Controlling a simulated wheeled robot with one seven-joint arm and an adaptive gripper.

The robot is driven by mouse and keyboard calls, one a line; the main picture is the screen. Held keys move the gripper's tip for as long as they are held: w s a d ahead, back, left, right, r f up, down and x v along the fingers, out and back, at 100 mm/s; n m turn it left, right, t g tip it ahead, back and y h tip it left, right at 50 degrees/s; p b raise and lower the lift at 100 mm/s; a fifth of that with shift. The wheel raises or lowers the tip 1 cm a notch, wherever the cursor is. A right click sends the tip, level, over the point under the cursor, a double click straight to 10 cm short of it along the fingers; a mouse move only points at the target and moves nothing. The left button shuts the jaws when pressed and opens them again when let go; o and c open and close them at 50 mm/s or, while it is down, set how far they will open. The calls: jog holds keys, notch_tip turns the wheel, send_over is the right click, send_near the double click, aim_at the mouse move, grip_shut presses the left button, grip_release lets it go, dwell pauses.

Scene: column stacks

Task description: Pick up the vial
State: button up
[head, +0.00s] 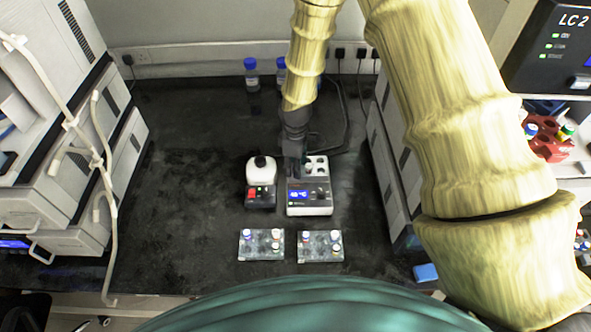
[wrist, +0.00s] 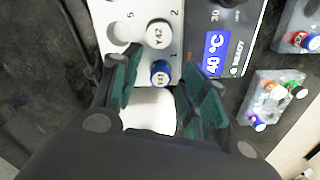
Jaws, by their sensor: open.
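A blue-capped vial (wrist: 161,74) stands in a well of the white heater block (wrist: 108,14) in the wrist view, with a marked cap top. A white-capped vial (wrist: 158,34) marked Y42 stands in the well beside it. My gripper (wrist: 163,68) is open, with one dark green finger on each side of the blue-capped vial. I cannot tell whether the fingers touch it. In the head view my gripper (head: 293,160) points down over the left back part of the heater block (head: 310,210) and hides the vials there.
A white mixer (head: 261,172) stands just left of the heater block. Two small racks (head: 261,257) (head: 320,258) with several capped vials lie in front. Blue-capped bottles (head: 251,72) stand at the back. Tall instruments flank the bench; its left middle (head: 185,170) is clear.

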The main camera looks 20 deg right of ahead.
jog(key=c, duration=0.9)
jog(key=shift+r, duration=0.2)
